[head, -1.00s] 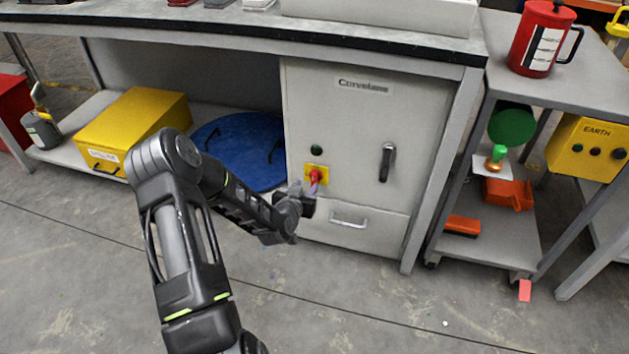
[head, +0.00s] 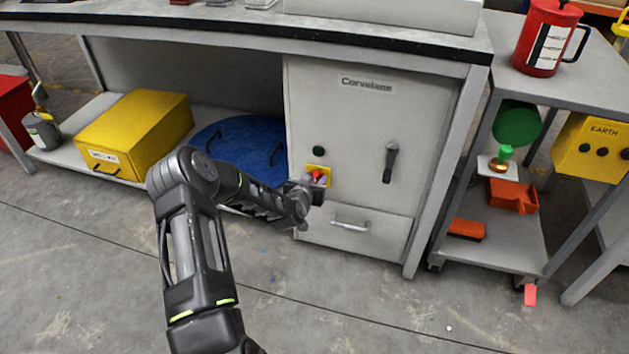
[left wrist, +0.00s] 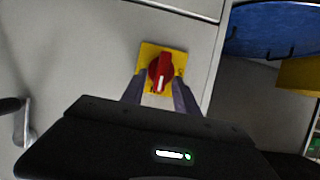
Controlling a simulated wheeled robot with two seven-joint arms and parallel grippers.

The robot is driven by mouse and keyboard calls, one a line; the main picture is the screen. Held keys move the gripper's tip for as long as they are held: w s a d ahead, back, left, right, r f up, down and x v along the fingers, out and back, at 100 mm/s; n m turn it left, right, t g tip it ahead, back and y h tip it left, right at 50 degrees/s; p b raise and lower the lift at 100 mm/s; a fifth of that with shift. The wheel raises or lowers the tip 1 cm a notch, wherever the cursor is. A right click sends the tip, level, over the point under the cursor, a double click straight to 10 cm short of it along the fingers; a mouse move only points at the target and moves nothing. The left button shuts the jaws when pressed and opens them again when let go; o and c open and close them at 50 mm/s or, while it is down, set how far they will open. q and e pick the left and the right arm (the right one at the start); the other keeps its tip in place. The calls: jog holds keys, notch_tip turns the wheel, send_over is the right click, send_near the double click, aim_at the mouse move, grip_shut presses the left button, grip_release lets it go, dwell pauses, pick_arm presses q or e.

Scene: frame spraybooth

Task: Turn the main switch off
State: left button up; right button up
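The main switch is a red rotary knob (left wrist: 161,72) on a yellow square plate (left wrist: 150,52), fixed to the front of a grey cabinet (head: 345,125). In the left wrist view the knob's handle stands nearly upright, with a white mark at its lower end. My left gripper (left wrist: 159,90) is open, with one finger on each side of the knob's lower part; contact is not clear. In the head view the left gripper (head: 318,188) is in front of the plate and hides part of the knob. My right gripper is not in view.
The cabinet has a green button (head: 319,151), a black lever handle (head: 389,162) and a drawer with a pull (head: 350,222). A blue round lid (head: 240,140) and a yellow box (head: 135,125) are on the shelf to the left. A cart (head: 535,90) stands at right.

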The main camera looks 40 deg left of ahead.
pick_arm(q)
jog(key=shift+c, duration=0.6)
grip_shut()
jog(key=shift+s+a+f+n+t+h+b, duration=0.15)
jog(key=shift+a+f+n+t+h+b, duration=0.5)
jog(key=shift+n+b, duration=1.4)
jog(key=shift+s+a+f+n+t+h+b, duration=0.1)
jog(key=shift+n+t+h+b, duration=1.25)
jog(key=shift+n, duration=1.15)
jog(key=shift+s+a+f+n+t+h+b, duration=0.15)
jog(key=shift+a+f+n+t+h+b, duration=0.35)
jog(key=shift+n+b, duration=1.65)
jog(key=shift+d+r, duration=0.1)
jog(key=shift+d, duration=0.1)
